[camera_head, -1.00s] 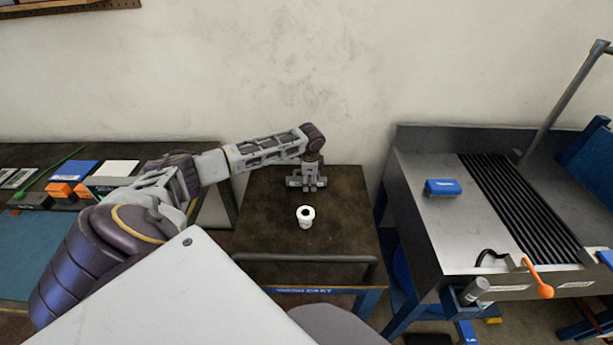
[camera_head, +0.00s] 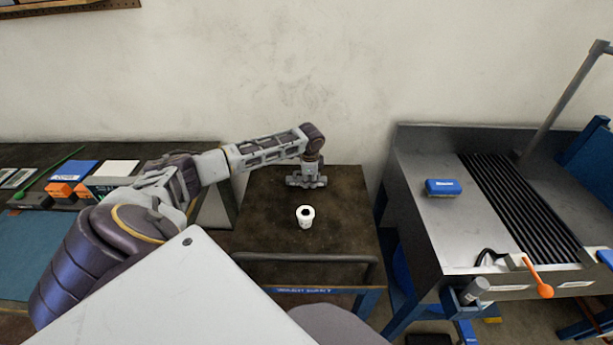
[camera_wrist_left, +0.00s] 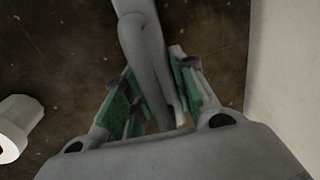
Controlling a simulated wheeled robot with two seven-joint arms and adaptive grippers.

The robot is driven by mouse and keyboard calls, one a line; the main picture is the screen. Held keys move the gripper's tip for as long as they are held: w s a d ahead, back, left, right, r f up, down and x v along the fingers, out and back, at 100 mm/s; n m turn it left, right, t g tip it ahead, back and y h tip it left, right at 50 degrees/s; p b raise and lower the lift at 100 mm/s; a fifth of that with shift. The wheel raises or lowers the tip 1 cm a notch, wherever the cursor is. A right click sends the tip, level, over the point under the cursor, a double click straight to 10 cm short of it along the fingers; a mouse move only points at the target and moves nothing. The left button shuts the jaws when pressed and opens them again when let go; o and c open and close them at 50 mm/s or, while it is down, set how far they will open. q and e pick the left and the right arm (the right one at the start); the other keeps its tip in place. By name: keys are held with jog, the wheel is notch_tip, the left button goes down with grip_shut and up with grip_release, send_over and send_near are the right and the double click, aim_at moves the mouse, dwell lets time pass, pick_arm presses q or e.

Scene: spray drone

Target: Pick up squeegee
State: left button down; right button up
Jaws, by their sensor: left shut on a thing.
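My left gripper (camera_head: 306,181) is low over the back part of the dark cart top. In the left wrist view its green-padded fingers (camera_wrist_left: 153,72) are shut on a long grey handle-like piece, which I take to be the squeegee (camera_wrist_left: 143,42). The piece passes between the fingers and runs out of the top of that view. Its far end is out of that view. In the head view I cannot make out the squeegee apart from the gripper. My right gripper is not in view.
A white cylinder (camera_head: 306,222) with a dark opening stands on the cart top (camera_head: 265,230), close in front of the gripper; it also shows in the left wrist view (camera_wrist_left: 15,125). A wall is behind. A metal sink bench (camera_head: 425,235) holds a blue block (camera_head: 443,187) at right.

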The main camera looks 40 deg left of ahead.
pick_arm(q)
jog(key=shift+r, duration=0.1)
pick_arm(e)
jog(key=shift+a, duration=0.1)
pick_arm(q)
notch_tip(320, 180, up, 4)
jog(key=shift+r, duration=0.1)
notch_tip(320, 180, up, 5)
jog(key=shift+f+p, duration=0.2)
jog(key=shift+p, duration=0.1)
jog(key=shift+r, duration=0.5)
jog(key=c, duration=1.7)
grip_release()
jog(key=c, duration=0.4)
notch_tip(320, 180, up, 9)
jog(key=p, duration=0.9)
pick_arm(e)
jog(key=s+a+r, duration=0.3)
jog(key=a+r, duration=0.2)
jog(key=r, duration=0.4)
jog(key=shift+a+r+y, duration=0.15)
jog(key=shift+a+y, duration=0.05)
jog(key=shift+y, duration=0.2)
